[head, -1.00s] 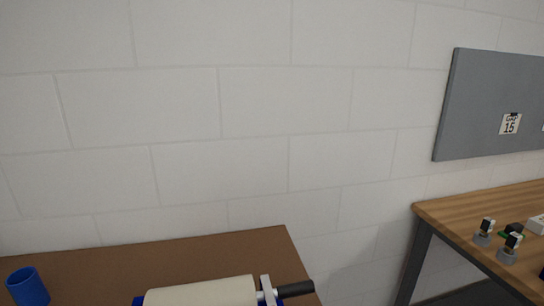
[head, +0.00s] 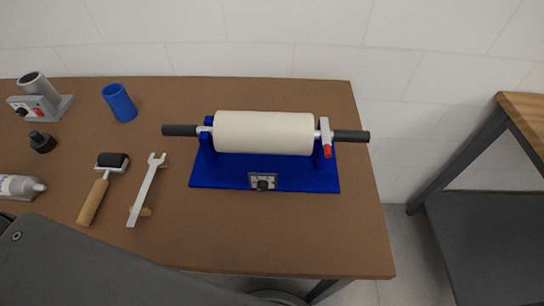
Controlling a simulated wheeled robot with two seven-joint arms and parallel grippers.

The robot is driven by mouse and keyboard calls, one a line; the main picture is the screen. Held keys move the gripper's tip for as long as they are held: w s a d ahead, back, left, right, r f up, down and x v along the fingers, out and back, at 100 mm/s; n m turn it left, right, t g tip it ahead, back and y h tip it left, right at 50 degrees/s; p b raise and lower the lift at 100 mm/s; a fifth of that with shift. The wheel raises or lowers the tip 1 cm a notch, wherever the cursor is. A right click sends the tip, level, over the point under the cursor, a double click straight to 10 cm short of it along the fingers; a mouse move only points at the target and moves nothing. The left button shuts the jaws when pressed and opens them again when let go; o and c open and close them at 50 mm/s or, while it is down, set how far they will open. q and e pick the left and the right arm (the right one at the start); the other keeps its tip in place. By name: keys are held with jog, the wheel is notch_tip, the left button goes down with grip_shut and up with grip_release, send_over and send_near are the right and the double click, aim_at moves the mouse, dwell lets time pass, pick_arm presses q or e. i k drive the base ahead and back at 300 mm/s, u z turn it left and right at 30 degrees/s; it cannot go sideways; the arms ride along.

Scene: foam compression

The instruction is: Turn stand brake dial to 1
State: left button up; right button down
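The blue stand (head: 208,178) sits on the brown table and holds a cream foam roll (head: 264,132) lying level on a shaft. The shaft has a black handle at each end. On the stand's front edge, low in the middle, is a small grey plate with a black dial (head: 262,185). The dial's markings are too small to read. A grey arm with a red tip (head: 326,150) stands at the roll's right end. Neither gripper is in view.
On the table (head: 300,235) left of the stand lie a wrench (head: 146,190), a hand roller (head: 95,198), a blue cup (head: 119,102), a grey bottle (head: 20,187) and a grey device (head: 40,102). The front right of the table is clear. A wooden-topped bench (head: 525,115) stands at right.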

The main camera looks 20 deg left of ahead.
aim_at(263, 185)
jog(key=u, duration=0.25)
jog(key=k, duration=0.95)
jog(key=z, duration=0.3)
